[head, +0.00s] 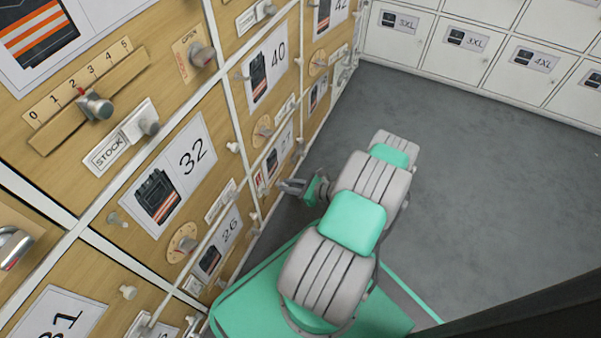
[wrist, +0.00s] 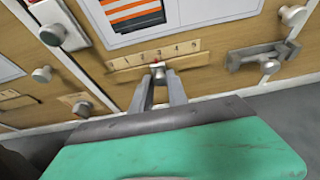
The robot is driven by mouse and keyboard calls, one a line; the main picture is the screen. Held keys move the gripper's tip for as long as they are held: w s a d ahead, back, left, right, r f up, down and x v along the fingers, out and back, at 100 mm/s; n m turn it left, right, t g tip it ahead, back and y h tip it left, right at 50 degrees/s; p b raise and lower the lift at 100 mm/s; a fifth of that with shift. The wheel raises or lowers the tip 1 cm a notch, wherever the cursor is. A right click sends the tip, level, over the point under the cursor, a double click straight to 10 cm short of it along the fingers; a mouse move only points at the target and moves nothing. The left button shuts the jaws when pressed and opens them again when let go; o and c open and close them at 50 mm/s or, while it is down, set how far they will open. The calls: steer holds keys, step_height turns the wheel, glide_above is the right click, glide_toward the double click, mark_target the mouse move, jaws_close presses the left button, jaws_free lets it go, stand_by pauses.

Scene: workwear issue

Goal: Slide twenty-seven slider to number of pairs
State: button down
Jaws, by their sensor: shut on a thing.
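My gripper (head: 290,187) is low beside the wooden panel wall in the head view. In the wrist view my gripper (wrist: 159,85) has its two fingers closed around a grey slider knob (wrist: 158,70). The knob sits on a wooden slider track (wrist: 185,62) under a numbered scale (wrist: 182,50). Its red pointer (wrist: 157,63) stands near the middle of the scale; the exact number is too small to read. A card with an orange-striped garment (wrist: 137,14) is above the scale. No number twenty-seven is readable.
In the wrist view a grey latch handle (wrist: 264,56) projects to the right, and a round knob (wrist: 52,35) to the left. In the head view another slider (head: 97,107) is at upper left. Grey floor (head: 480,190) is open at right, before white lockers (head: 460,50).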

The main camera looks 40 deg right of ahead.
steer(key=shift+s+a, duration=0.2)
steer(key=shift+a, duration=0.3)
steer(key=shift+s+a, duration=0.2)
steer(key=shift+a, duration=0.25)
steer(key=c, duration=1.3)
jaws_free()
steer(key=shift+d, duration=0.1)
